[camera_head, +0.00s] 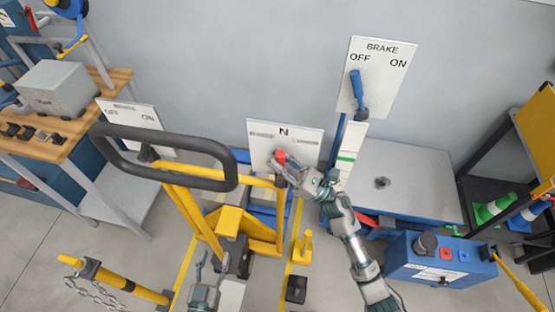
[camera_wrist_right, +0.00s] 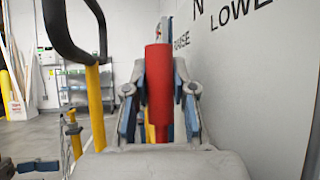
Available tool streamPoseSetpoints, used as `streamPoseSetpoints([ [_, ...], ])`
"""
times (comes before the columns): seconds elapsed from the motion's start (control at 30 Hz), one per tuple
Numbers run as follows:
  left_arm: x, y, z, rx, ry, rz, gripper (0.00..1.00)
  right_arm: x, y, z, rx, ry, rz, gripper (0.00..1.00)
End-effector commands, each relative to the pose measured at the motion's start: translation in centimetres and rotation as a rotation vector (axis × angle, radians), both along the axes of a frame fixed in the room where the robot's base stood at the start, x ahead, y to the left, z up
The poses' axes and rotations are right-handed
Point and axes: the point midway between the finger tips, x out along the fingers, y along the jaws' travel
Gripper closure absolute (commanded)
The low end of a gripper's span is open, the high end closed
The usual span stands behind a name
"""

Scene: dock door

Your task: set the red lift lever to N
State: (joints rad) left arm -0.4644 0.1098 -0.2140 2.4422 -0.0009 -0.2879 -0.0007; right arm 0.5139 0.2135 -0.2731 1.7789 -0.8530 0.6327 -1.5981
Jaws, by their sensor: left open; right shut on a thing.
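The red lift lever (camera_head: 280,156) stands in front of a white panel (camera_head: 312,136) marked N at its top middle. In the right wrist view the lever's red grip (camera_wrist_right: 158,85) is upright between the fingers, with the panel's N and lettering to the right. My right gripper (camera_head: 284,165) is shut on the lever; its fingers also show on both sides of the grip in the right wrist view (camera_wrist_right: 158,100). In the head view the lever's grip lies just left of below the N; its lower part is hidden. My left gripper (camera_head: 212,264) is open and empty low in the picture.
A yellow pallet truck with a black loop handle (camera_head: 232,165) stands just left of my right gripper. A brake panel (camera_head: 390,70) with a blue lever (camera_head: 357,90) is at upper right. A blue control box (camera_head: 440,262) stands at lower right, and a wooden bench (camera_head: 70,135) at left.

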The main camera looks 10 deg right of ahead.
Motion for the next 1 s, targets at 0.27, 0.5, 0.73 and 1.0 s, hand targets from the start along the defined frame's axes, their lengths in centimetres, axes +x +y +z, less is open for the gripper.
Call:
streamPoseSetpoints([
  [0.27,0.1,-0.1,0.4,-0.007,-0.024,0.0,0.46,0.1,-0.2,0.2,0.008,-0.003,-0.005,1.0],
  [0.5,0.2,-0.1,0.3,-0.006,-0.021,0.0,0.46,0.1,-0.2,0.3,0.008,-0.002,-0.006,0.63],
  [0.73,0.2,-0.1,0.3,-0.006,-0.021,0.0,0.46,0.0,-0.1,0.1,0.006,-0.002,-0.003,0.63],
  [1.0,0.0,-0.1,0.3,-0.006,-0.02,0.0,0.46,-0.9,-1.8,-1.4,0.004,0.002,-0.004,0.63],
])
